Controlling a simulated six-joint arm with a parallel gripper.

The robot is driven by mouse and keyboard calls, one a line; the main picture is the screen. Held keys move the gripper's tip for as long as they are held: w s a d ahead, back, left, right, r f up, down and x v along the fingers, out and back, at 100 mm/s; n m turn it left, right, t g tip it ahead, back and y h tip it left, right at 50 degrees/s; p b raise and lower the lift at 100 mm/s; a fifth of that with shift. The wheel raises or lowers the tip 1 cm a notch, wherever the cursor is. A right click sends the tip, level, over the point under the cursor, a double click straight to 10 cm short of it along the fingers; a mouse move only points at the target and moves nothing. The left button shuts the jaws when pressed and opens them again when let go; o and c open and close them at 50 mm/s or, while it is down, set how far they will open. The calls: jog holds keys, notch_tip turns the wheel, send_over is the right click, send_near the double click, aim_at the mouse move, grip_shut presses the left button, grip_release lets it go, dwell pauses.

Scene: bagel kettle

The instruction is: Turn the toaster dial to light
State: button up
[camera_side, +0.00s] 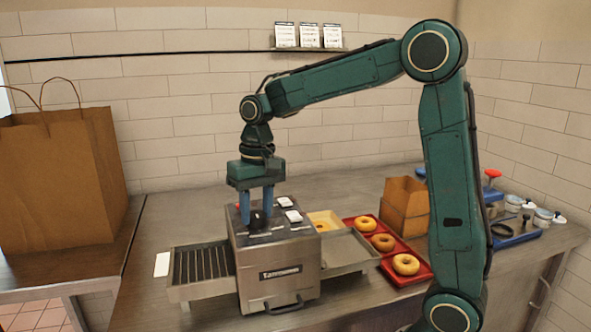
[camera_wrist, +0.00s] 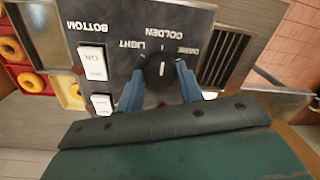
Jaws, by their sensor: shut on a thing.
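The toaster (camera_side: 275,268) is a grey metal box on the counter. Its black dial (camera_wrist: 158,67) is on the top panel, with a white mark that looks roughly in line with the upside-down word GOLDEN. LIGHT is printed to the left of GOLDEN in the wrist view and a dark setting to the right. My gripper (camera_wrist: 160,76) points down, with its two blue fingers closed on either side of the dial. In the side view my gripper (camera_side: 256,215) stands over the toaster top, and the dial (camera_side: 257,219) is partly hidden by the fingers.
Two white switches (camera_wrist: 93,63) (camera_wrist: 102,104) sit beside the dial. A slatted rack (camera_side: 202,266) extends left of the toaster. A red tray (camera_side: 421,271) with several bagels and a cardboard box (camera_side: 404,207) stand right. A paper bag (camera_side: 62,180) stands far left.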

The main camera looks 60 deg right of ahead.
aim_at(256, 213)
jog(key=n, duration=0.5)
jog(key=shift+w+n, duration=0.1)
jog(key=shift+n, duration=0.2)
jog(key=n, duration=0.5)
jog(key=shift+r+n+g, duration=0.1)
jog(key=shift+n+g, duration=0.3)
jog(key=o, duration=1)
jog(key=shift+w+d+r, duration=0.1)
jog(key=shift+r, duration=1.75)
jog(key=shift+w+d+r, duration=0.1)
jog(key=shift+r, duration=1.75)
jog(key=shift+s+a, duration=0.1)
jog(key=shift+s, duration=0.05)
